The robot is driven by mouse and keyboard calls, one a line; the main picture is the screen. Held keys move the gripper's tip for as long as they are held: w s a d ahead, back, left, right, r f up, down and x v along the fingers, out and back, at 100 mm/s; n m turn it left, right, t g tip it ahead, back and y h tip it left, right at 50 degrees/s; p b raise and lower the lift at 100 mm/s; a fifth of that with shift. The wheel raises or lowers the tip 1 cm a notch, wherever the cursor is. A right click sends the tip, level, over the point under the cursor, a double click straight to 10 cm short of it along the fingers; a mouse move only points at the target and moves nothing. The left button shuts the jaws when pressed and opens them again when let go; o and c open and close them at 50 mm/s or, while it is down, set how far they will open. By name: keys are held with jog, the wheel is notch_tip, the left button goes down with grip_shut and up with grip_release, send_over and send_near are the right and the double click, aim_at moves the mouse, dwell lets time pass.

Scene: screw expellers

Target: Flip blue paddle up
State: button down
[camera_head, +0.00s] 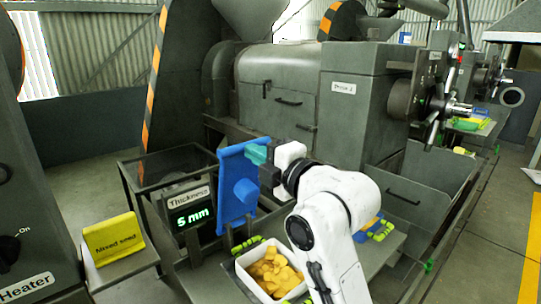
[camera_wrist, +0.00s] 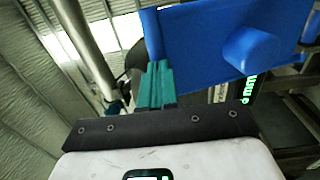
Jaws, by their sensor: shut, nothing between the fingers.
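The blue paddle (camera_head: 238,184) stands roughly upright beside the thickness display, with a blue knob on its face. It also shows in the wrist view (camera_wrist: 205,40) at the upper right. My gripper (camera_head: 257,154), with teal fingers, is at the paddle's upper right edge in the head view. In the wrist view my gripper (camera_wrist: 156,85) is shut, its fingers at the paddle's lower left edge with nothing between them. Whether the fingers touch the paddle or only overlap it in view, I cannot tell.
The thickness display (camera_head: 188,208) reads 5 mm. A white bin (camera_head: 247,275) of yellow-orange pieces stands below the paddle. A yellow Mixed seed sign (camera_head: 113,240) is at the left. The large grey press (camera_head: 345,100) stands behind. Open floor lies at the far right.

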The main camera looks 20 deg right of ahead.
jog(key=shift+g, duration=0.8)
jog(key=w, duration=0.1)
jog(key=w+a+r+p, duration=0.1)
jog(key=w, duration=0.3)
jog(key=shift+w+a+r+p, duration=0.1)
jog(key=shift+a+r+p, duration=0.1)
jog(key=shift+a+p, duration=0.15)
jog(key=shift+w+a+r, duration=0.1)
jog(key=shift+w+r, duration=0.1)
jog(key=shift+w, duration=0.1)
jog(key=shift+s, duration=0.1)
